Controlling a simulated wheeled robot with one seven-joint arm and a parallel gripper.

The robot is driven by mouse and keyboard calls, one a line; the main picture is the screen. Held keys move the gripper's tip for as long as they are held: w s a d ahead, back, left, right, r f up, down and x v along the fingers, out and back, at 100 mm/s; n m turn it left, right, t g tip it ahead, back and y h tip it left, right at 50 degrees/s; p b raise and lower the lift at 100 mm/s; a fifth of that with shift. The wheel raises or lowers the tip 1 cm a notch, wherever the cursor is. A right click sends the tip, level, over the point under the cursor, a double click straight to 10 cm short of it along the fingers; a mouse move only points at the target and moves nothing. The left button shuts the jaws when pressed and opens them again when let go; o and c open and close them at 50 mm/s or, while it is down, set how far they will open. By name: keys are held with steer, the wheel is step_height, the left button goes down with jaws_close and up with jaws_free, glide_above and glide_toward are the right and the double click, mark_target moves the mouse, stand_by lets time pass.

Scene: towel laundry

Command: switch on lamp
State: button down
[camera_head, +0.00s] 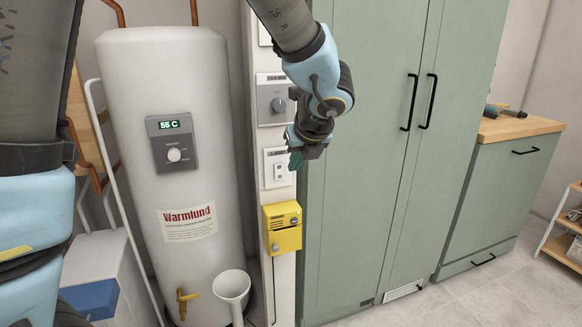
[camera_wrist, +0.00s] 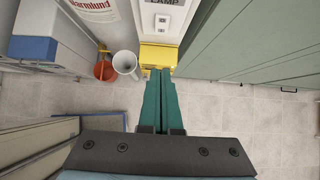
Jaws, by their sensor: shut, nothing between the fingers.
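A white switch plate labelled LAMP (camera_wrist: 162,20) is at the top of the wrist view, on the white wall panel. In the head view a small white switch plate (camera_head: 277,171) sits below a grey dial panel and above a yellow box. My gripper (camera_head: 295,160) is just right of and in front of this plate, partly overlapping its right edge. Its green fingers (camera_wrist: 160,74) are shut and empty, pointing toward the wall over the yellow box. I cannot tell whether the fingertips touch anything. The lamp itself is not seen.
A yellow box (camera_head: 283,240) sticks out below the switch plate. A grey dial panel (camera_head: 274,100) is above it. A white water heater (camera_head: 180,90) stands left, a tall green cabinet (camera_head: 360,200) right. A white funnel-like vessel (camera_head: 233,287) and a red bucket (camera_wrist: 104,71) are below.

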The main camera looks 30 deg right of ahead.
mark_target(280, 180)
steer(key=shift+w+r+p+x, duration=0.15)
steer(key=shift+w+r+x, duration=0.2)
steer(key=shift+x, duration=1.55)
steer(key=shift+w+r+p+x, duration=0.2)
steer(key=shift+w+x, duration=0.15)
steer(key=shift+x, duration=1.6)
steer(key=shift+w+r+p+x, duration=0.15)
steer(key=shift+w+r+x, duration=0.2)
steer(key=shift+x, duration=1.55)
steer(key=shift+d, duration=0.1)
steer(key=shift+w+f, duration=0.15)
steer(key=shift+w, duration=0.1)
